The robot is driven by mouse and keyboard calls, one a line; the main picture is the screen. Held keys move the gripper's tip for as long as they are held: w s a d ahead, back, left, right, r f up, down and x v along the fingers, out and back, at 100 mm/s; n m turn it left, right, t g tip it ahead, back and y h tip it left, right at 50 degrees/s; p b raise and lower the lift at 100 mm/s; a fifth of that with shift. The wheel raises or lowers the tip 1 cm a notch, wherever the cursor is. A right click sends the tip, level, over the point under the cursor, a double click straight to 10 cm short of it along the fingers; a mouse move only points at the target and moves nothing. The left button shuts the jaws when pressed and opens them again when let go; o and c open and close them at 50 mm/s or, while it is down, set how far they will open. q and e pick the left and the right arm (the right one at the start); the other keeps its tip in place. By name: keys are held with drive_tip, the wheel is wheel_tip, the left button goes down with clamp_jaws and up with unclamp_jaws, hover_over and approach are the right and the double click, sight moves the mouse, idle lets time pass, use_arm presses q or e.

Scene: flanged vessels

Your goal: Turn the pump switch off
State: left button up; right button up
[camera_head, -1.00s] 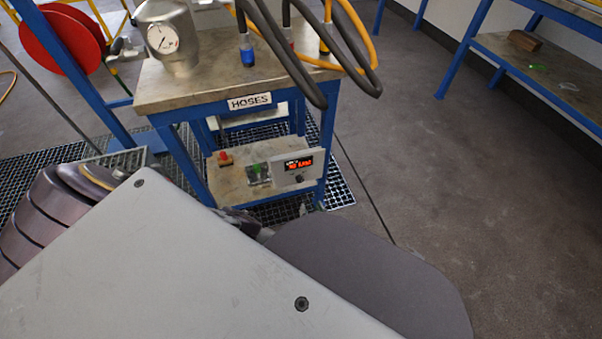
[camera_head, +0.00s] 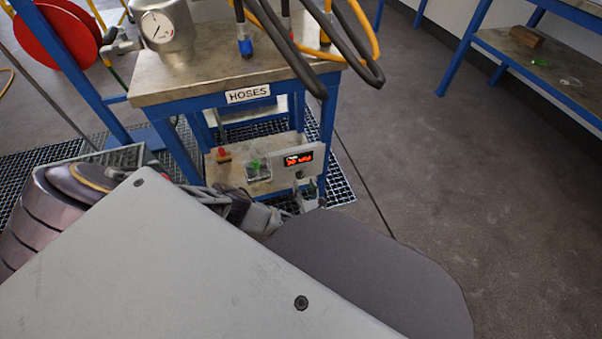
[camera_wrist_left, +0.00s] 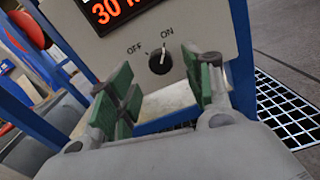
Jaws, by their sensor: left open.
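The pump switch is a round black knob (camera_wrist_left: 160,61) on a light grey panel (camera_wrist_left: 200,25), under a red lit display (camera_wrist_left: 115,10). OFF is printed at its upper left and ON above it; its white mark points toward ON. In the head view the panel (camera_head: 313,167) stands at the lower shelf of the table. My left gripper (camera_wrist_left: 165,88) is open, its green pads on either side of the knob in the picture and apart from it. In the head view this gripper (camera_head: 308,192) is just below the panel, partly hidden. My right gripper is not seen.
The table (camera_head: 190,82) labelled HOSES carries a metal vessel with a gauge (camera_head: 158,27) and hanging hoses (camera_head: 300,60). A red button (camera_head: 223,153) and a green one (camera_head: 256,163) are left of the panel. Open floor (camera_head: 450,180) lies to the right.

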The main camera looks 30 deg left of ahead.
sight(300, 177)
use_arm(q)
drive_tip(key=b+x, duration=0.1)
drive_tip(key=x, duration=0.2)
drive_tip(key=shift+a, duration=0.1)
drive_tip(key=shift+w+a, duration=0.45)
drive_tip(key=shift+a, duration=0.05)
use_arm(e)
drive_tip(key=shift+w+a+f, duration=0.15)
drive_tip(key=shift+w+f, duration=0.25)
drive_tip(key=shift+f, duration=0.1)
use_arm(q)
drive_tip(key=shift+c, duration=0.5)
drive_tip(key=c, duration=0.9)
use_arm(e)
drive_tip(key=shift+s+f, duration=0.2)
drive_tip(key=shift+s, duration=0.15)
